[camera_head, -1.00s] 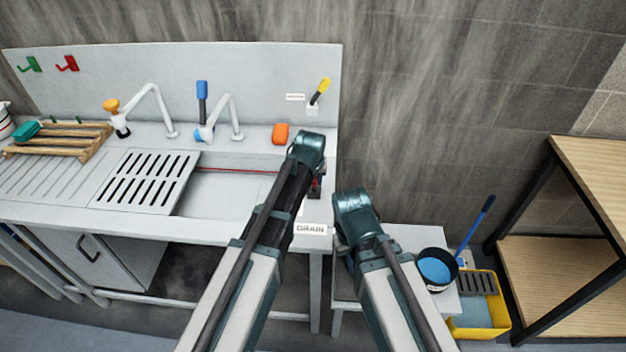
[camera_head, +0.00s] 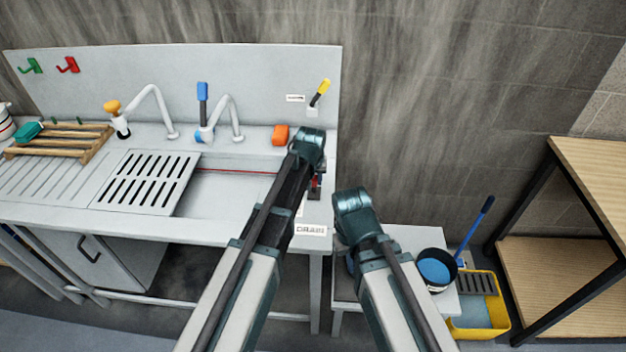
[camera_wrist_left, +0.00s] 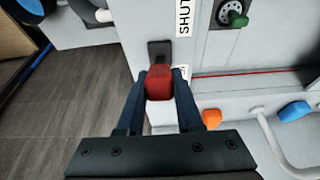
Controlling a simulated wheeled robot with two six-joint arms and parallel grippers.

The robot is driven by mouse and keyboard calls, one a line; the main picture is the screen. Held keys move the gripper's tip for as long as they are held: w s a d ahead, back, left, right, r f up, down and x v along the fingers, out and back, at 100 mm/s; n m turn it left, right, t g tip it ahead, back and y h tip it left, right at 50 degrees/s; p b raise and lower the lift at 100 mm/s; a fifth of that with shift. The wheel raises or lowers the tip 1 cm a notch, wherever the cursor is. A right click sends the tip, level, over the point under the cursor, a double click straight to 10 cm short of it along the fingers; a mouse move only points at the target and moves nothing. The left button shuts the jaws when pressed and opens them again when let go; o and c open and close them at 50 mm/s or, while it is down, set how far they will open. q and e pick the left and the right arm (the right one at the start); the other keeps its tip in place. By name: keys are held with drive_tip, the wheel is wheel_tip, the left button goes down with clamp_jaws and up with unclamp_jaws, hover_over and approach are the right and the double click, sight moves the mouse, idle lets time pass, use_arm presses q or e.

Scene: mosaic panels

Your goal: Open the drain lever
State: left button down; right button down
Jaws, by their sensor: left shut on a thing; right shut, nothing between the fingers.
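The red drain lever handle (camera_wrist_left: 158,82) stands on a dark slotted base (camera_wrist_left: 160,50) in the left wrist view. My left gripper (camera_wrist_left: 161,78) is shut on the red handle, one finger on each side. In the head view, part of the red lever (camera_head: 316,181) shows just right of my left arm (camera_head: 308,148), at the sink's right end; the left fingers are hidden there. A "SHUT" label (camera_wrist_left: 184,18) lies beside the base. A "DRAIN" label (camera_head: 310,230) is on the sink's front edge. My right gripper (camera_head: 352,205) is shut and empty, above the side stand, its fingers mostly hidden.
The sink has a slotted drain plate (camera_head: 148,182), two faucets, an orange block (camera_head: 280,134) and a yellow-tipped lever (camera_head: 320,92) at the back. A side stand (camera_head: 405,238) holds a dark pot (camera_head: 437,270). A yellow bin (camera_head: 480,305) and a wooden shelf (camera_head: 590,160) stand right.

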use_arm(q)
drive_tip(key=shift+w+r+g+p, duration=0.4)
drive_tip(key=shift+w+g+p, duration=0.15)
drive_tip(key=shift+w+g, duration=0.25)
drive_tip(key=shift+w+r+g+p, duration=0.1)
drive_tip(key=shift+w+g+p, duration=0.25)
drive_tip(key=shift+w+g, duration=1.8)
drive_tip(key=shift+g, duration=0.35)
drive_tip(key=c, duration=0.6)
unclamp_jaws()
drive_tip(key=shift+o, duration=0.2)
